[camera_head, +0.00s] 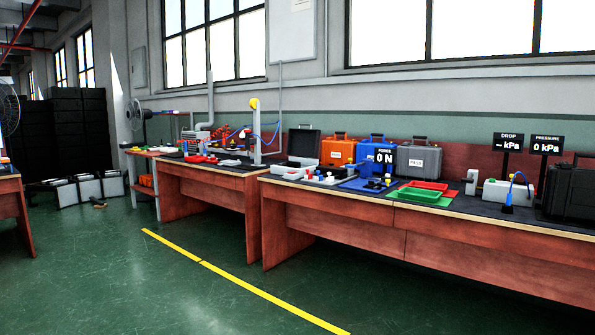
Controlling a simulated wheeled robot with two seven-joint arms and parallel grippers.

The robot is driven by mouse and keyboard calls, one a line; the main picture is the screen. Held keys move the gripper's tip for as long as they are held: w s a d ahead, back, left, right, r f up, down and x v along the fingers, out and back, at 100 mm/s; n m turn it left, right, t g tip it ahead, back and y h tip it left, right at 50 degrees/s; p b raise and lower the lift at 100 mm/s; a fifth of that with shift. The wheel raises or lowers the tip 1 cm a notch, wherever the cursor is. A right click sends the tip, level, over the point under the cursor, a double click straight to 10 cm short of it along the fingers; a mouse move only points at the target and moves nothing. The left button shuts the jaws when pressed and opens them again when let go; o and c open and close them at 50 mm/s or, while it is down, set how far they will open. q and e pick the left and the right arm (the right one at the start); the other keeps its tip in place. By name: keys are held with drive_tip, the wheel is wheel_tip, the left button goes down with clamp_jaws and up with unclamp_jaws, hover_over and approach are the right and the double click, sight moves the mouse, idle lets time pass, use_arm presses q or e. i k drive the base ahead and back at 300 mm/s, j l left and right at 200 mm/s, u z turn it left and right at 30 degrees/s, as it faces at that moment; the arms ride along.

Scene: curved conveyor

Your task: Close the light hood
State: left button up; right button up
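I cannot make out with certainty which thing is the light hood. A light grey box with a raised dark lid (304,143) stands open on the long workbench, left of an orange case. A white upright post with a yellow top (255,122) stands on the bench to its left. Neither of my grippers shows in this view.
The long red-brown workbench (345,219) runs along the wall. Orange (338,152), blue (376,156) and grey (419,160) cases stand on it, with red (424,186) and green (414,197) trays. Green floor (130,290) with a yellow line (250,291) is clear in front.

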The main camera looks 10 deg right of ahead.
sight(300, 143)
drive_tip(key=i+j+u, duration=0.3)
drive_tip(key=i, duration=0.25)
drive_tip(key=i+u, duration=0.3)
drive_tip(key=i, duration=0.25)
drive_tip(key=i+u, duration=0.1)
drive_tip(key=i, duration=2.15)
